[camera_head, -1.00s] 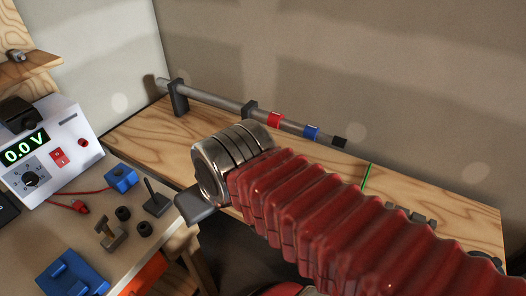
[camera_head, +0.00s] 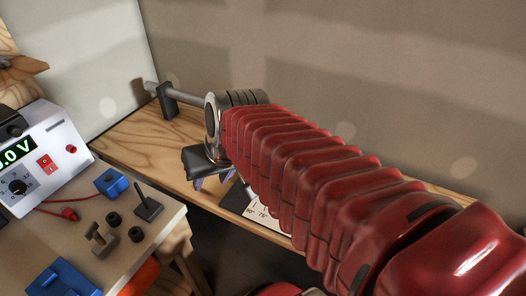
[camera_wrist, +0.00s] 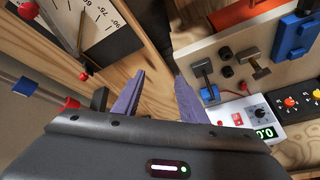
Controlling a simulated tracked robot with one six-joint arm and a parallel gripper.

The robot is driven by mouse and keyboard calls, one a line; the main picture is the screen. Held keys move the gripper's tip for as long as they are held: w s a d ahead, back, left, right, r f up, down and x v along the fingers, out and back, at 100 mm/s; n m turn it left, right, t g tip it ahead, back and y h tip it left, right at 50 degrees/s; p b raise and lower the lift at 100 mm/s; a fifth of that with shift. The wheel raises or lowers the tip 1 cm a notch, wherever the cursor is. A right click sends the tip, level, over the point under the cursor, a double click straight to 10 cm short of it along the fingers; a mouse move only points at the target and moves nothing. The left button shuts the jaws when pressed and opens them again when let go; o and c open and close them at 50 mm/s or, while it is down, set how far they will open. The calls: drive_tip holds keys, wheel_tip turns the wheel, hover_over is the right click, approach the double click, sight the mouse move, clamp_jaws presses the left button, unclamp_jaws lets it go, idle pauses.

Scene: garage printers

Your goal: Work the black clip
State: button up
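The black clip cannot be made out now: in the head view my red arm covers the right end of the grey rod (camera_head: 190,96), and the wrist view does not show it clearly. In the wrist view a blue clip (camera_wrist: 26,88) and a red clip (camera_wrist: 70,103) sit on the rod at left. My gripper (camera_wrist: 160,77) has two purple fingers spread apart with nothing between them. It is to the right of the rod in that view. In the head view its fingers (camera_head: 212,181) point down near the wooden shelf.
A white angle dial board (camera_head: 262,212) lies on the shelf (camera_head: 130,135). The workbench (camera_head: 165,215) carries a power supply (camera_head: 40,160), a black lever (camera_head: 148,202) and blue parts (camera_head: 60,280). A dark gap separates bench and shelf.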

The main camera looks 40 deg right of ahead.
drive_tip(key=w+d+f+m, duration=0.1)
drive_tip(key=d+m, duration=0.2)
drive_tip(key=d, duration=0.5)
drive_tip(key=w+d+f+m+h, duration=0.1)
drive_tip(key=d+m, duration=0.1)
drive_tip(key=d, duration=0.6)
drive_tip(key=w+d+f+m, duration=0.1)
drive_tip(key=d+m, duration=0.2)
drive_tip(key=d, duration=0.5)
drive_tip(key=shift+w+m+t, duration=0.25)
drive_tip(key=shift+m+t, duration=0.05)
drive_tip(key=shift+t, duration=0.1)
drive_tip(key=shift+f, duration=0.15)
drive_tip(key=shift+x, duration=6.8)
drive_tip(key=shift+d, duration=0.2)
drive_tip(key=shift+c, duration=0.5)
clamp_jaws()
